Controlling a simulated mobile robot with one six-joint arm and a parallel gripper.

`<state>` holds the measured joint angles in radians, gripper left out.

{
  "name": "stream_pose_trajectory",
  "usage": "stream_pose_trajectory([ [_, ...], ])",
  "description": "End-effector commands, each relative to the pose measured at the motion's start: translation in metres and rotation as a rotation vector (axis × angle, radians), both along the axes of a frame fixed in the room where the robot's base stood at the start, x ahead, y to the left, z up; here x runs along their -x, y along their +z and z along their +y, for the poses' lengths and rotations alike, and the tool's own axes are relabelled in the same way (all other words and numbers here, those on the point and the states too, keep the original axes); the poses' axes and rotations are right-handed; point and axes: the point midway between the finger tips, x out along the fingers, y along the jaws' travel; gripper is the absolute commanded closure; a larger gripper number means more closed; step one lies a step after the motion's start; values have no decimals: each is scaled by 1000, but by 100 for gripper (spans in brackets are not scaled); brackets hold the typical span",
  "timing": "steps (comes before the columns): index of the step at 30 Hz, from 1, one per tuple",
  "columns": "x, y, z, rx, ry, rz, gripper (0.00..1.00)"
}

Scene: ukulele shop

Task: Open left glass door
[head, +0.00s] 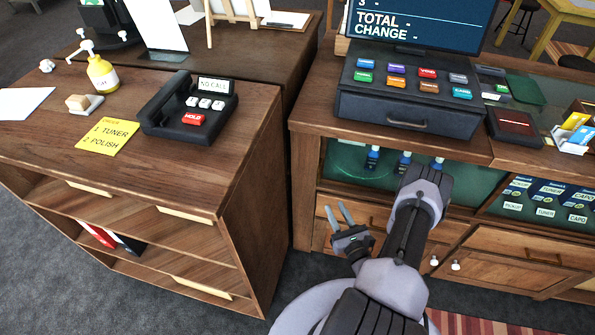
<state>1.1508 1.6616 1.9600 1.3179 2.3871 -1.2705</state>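The left glass door (340,160) appears as a dark green, see-through front on the left bay of the wooden counter, below the cash register. Several small blue and white items (405,160) show behind it. I cannot make out its handle or its edges, and my arm covers part of the bay's right side. I cannot tell whether the door is fully shut. My gripper (339,211) is in front of the lower left of this bay, by the wooden drawer fronts. Its two fingers point up and are spread apart, with nothing between them.
A second bay (548,200) with labelled blue boxes is on the right. Wooden fronts with white knobs (456,265) are below. A wooden desk (220,160) with a black phone (188,108) stands close on the left. A striped rug (500,323) lies on grey carpet (115,295).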

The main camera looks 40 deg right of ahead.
Motion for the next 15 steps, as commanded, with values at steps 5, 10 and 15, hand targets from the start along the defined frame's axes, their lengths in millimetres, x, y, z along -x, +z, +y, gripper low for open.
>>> stream_pose_trajectory([
  [5, -51, -3, -11, 7, 12, -5, 70],
  [10, -99, -2, -24, 5, 13, -8, 70],
  [15, -134, -1, -34, 2, 12, -6, 70],
])
